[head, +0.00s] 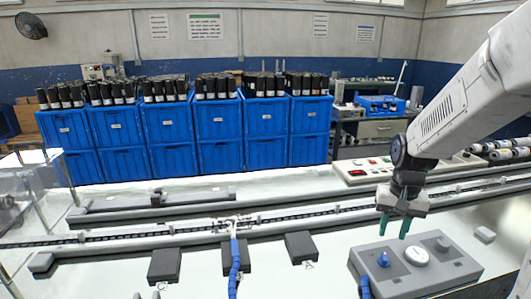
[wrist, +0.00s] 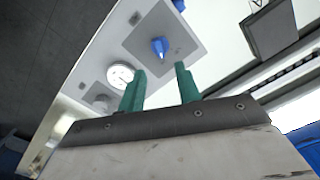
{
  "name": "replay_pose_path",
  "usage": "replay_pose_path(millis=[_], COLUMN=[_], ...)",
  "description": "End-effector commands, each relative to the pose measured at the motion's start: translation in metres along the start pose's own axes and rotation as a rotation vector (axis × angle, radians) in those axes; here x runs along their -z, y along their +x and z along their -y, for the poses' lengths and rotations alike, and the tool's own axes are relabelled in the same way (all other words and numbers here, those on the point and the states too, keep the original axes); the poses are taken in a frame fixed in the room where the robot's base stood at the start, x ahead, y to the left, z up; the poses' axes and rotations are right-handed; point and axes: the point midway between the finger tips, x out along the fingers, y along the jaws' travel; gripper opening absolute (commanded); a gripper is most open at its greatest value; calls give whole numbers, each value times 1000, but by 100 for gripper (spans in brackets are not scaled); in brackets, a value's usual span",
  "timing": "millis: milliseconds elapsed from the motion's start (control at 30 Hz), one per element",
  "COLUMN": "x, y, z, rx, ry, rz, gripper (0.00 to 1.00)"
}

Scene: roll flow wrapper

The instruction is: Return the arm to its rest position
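My gripper (head: 395,226) hangs from my white arm at the right of the head view. Its two green fingers point down and stand apart, with nothing between them. It is above the back edge of a grey control box (head: 385,275), which carries a blue knob, a white round part and a dark knob. In the wrist view my gripper (wrist: 160,84) shows its fingers apart and empty, with the blue knob (wrist: 159,45) beyond them and the white round dial (wrist: 120,75) to the left.
A long rail conveyor (head: 290,218) crosses the white table behind the box. Dark blocks (head: 164,265) stand at its front. Stacked blue crates (head: 219,119) with dark rolls line the back. A panel with a red display (head: 371,168) sits behind my gripper.

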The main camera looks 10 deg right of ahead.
Motion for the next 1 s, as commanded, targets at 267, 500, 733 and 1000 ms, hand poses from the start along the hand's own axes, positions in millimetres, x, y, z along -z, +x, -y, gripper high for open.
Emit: replay_pose_path(millis=[267,500,733,1000], x=[-80,-161,-222,-243], y=[-30,-75,-101,-117], z=[4,15,18,23], rx=[-17,-17,-3,22], ry=[-124,-284,-415,-483], rz=[106,74,-20,-125], gripper=[34,34,34,34])
